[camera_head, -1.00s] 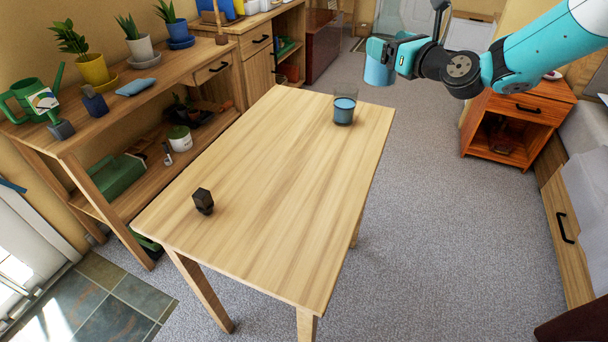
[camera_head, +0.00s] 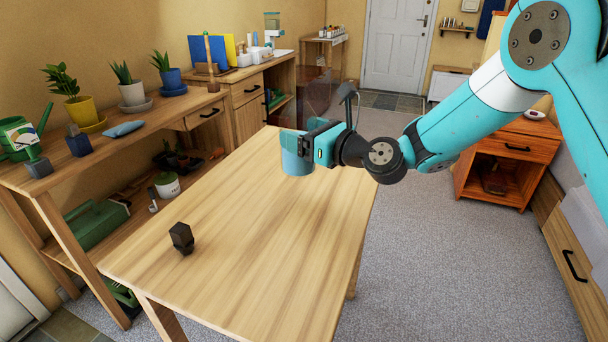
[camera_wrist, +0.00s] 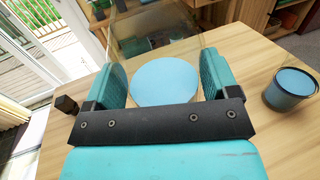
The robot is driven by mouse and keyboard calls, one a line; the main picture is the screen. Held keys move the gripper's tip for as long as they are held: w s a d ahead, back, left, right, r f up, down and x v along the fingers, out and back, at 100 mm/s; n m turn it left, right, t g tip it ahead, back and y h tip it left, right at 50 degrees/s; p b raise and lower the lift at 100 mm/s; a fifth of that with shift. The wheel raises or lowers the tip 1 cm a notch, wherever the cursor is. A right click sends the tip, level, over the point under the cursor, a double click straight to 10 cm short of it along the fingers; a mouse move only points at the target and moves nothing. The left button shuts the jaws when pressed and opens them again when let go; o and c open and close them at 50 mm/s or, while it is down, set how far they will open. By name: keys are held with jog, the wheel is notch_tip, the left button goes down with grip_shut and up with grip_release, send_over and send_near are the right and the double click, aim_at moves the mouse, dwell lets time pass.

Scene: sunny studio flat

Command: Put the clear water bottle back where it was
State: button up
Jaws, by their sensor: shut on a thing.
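The clear water bottle (camera_head: 297,160), with blue water in its lower part, is between the jaws of my gripper (camera_head: 308,148). My gripper is shut on it above the far end of the wooden table (camera_head: 235,235). In the wrist view the bottle (camera_wrist: 165,82) fills the space between the two teal fingers (camera_wrist: 155,85). I cannot tell whether its base touches the table. A clear cup with blue liquid (camera_wrist: 291,88) stands on the table to the right in the wrist view; in the head view my gripper seems to hide it.
A small dark block-like object (camera_head: 181,238) stands near the table's left edge, and the table's middle is clear. A shelf with potted plants (camera_head: 135,95) runs along the left wall. An orange-brown cabinet (camera_head: 500,160) stands on the right beyond grey carpet.

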aim_at(313, 171)
jog(key=shift+f+b, duration=0.7)
jog(key=shift+f, duration=3.25)
jog(key=shift+f, duration=0.1)
